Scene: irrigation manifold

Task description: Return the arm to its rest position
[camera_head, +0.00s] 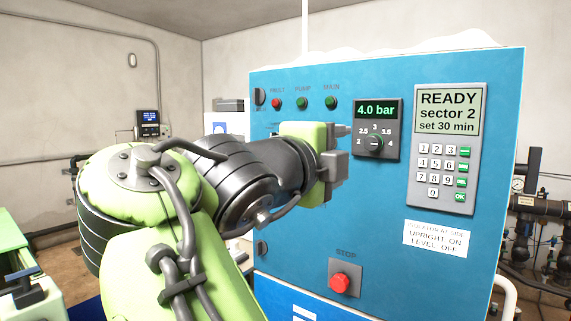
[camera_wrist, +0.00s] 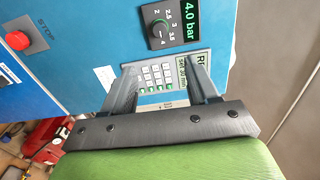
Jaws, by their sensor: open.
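My green and black arm reaches across the head view from the lower left. My gripper (camera_head: 345,148) is open and empty in front of the blue control cabinet (camera_head: 300,215), left of the pressure dial (camera_head: 376,143). In the wrist view my gripper (camera_wrist: 163,78) has its two fingers apart, with the keypad panel (camera_wrist: 155,76) visible between them. I cannot tell exactly how far the fingertips are from the cabinet, but nothing is held. The dial also shows in the wrist view (camera_wrist: 158,29).
The keypad panel (camera_head: 448,148) reads READY, sector 2, set 30 min; the pressure display (camera_head: 376,110) reads 4.0 bar. A red stop button (camera_head: 340,283) sits low on the cabinet. Dark pipes (camera_head: 530,220) stand at right. A green-and-white unit (camera_head: 22,270) is at lower left.

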